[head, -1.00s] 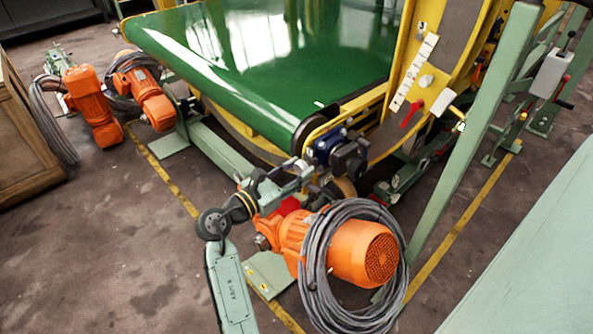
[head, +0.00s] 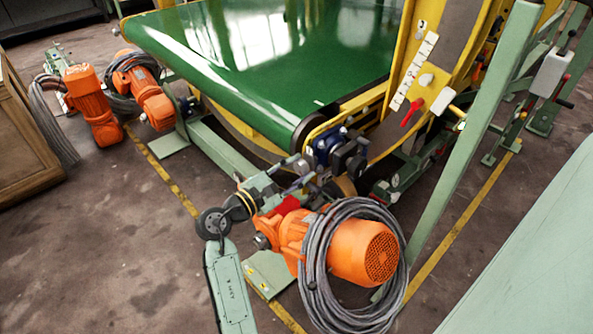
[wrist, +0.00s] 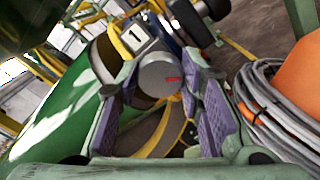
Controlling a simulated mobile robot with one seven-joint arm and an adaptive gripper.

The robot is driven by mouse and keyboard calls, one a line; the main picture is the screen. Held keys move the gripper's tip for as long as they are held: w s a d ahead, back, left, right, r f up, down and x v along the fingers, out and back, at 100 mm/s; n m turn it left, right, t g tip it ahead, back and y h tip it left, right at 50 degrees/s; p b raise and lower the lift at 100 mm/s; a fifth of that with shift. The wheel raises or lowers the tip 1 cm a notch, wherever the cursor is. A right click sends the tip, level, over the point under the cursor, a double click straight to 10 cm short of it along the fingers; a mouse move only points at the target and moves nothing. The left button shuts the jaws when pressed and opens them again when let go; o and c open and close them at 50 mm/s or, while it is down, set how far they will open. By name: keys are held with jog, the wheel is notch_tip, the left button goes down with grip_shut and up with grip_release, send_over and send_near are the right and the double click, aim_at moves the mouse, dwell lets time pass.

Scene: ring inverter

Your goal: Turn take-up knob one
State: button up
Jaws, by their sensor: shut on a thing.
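Take-up knob one (wrist: 158,76) is a grey round knob with a short red mark on its face, in the upper middle of the wrist view. A white plate with a black "1" (wrist: 136,37) sits just behind it. My gripper (wrist: 161,70) has its purple-padded fingers on either side of the knob and is shut on it. In the head view my gripper (head: 303,172) reaches the near corner of the green belt (head: 250,60), beside a blue and black fitting (head: 330,145). The knob cannot be made out there.
An orange motor (head: 362,252) with a coiled grey cable (head: 318,285) stands close to the right of my arm. A green sloping post (head: 470,140) rises farther right. More orange motors (head: 92,105) and a wooden cabinet (head: 25,135) are at the left. The floor at lower left is clear.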

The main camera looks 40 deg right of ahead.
jog(key=m+b, duration=0.2)
jog(key=m, duration=0.2)
jog(key=shift+f+m, duration=0.15)
jog(key=shift+m, duration=0.15)
jog(key=m+b, duration=0.3)
jog(key=m, duration=0.1)
jog(key=shift+f+m, duration=0.1)
jog(key=shift+m, duration=0.2)
jog(key=m+b, duration=0.3)
jog(key=m, duration=0.1)
jog(key=shift+m+b, duration=0.3)
jog(key=shift+b, duration=0.05)
jog(key=m+b, duration=0.4)
jog(key=shift+f, duration=0.1)
jog(key=m+b, duration=0.3)
jog(key=m, duration=0.1)
jog(key=shift+b, duration=0.4)
jog(key=m+b, duration=0.4)
jog(key=shift+m, duration=0.3)
jog(key=m+b, duration=0.4)
jog(key=shift+m+b, duration=1.3)
jog(key=shift+m, duration=0.3)
jog(key=shift+r, duration=0.25)
